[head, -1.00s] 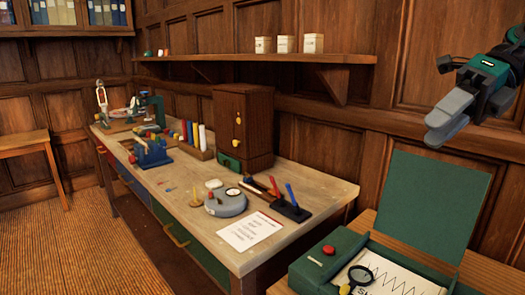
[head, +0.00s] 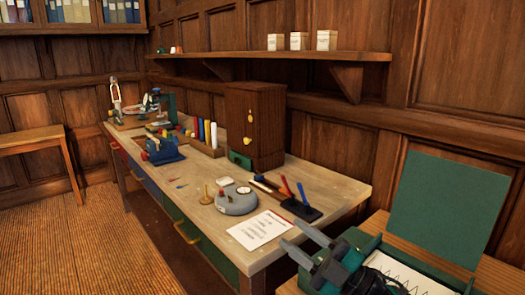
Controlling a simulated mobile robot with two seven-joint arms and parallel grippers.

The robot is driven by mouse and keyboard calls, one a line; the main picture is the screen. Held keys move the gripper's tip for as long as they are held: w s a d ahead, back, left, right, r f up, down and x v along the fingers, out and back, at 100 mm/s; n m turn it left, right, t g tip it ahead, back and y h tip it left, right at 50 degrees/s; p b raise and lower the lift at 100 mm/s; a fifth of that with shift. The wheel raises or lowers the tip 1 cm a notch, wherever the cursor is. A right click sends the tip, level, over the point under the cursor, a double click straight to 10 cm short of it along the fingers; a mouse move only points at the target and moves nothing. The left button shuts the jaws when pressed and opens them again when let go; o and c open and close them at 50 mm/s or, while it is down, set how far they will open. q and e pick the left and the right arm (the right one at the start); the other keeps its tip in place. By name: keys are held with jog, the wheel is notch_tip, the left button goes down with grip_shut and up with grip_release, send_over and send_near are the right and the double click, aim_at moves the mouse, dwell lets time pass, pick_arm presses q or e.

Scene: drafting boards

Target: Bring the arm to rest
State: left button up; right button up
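My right gripper (head: 293,233) is at the lower right of the head view, in front of the open green case (head: 357,240). Its two grey fingers point to the upper left, with a gap between them and nothing held. The gripper and its dark wrist cover part of the case, including where a red button and a magnifier showed earlier. I cannot tell how high it is above the case. My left gripper is not in view.
The raised green lid (head: 437,208) stands behind the case. The wooden workbench (head: 325,227) to the left holds a round grey device (head: 236,202), a printed sheet (head: 258,229) and a pen holder (head: 301,208). A brown cabinet (head: 255,125) stands at the wall, below a shelf (head: 285,55).

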jog(key=s+d+f+m+t+h, duration=0.2)
jog(key=s+f+m+h, duration=0.1)
jog(key=f+m+h, duration=0.4)
jog(key=s+d+f+m+t+h, duration=0.25)
jog(key=f+m+h, duration=0.25)
jog(key=f+m, duration=0.25)
jog(key=s+d+f+m+g+h, duration=0.2)
jog(key=s+d+f+m, duration=0.1)
jog(key=s+f, duration=0.4)
jog(key=s+d+f+m+g+h, duration=0.3)
jog(key=s+f, duration=0.4)
jog(key=shift+d+f+h, duration=0.2)
jog(key=shift+f+h, duration=0.1)
jog(key=shift+f, duration=0.05)
jog(key=shift+g, duration=0.25)
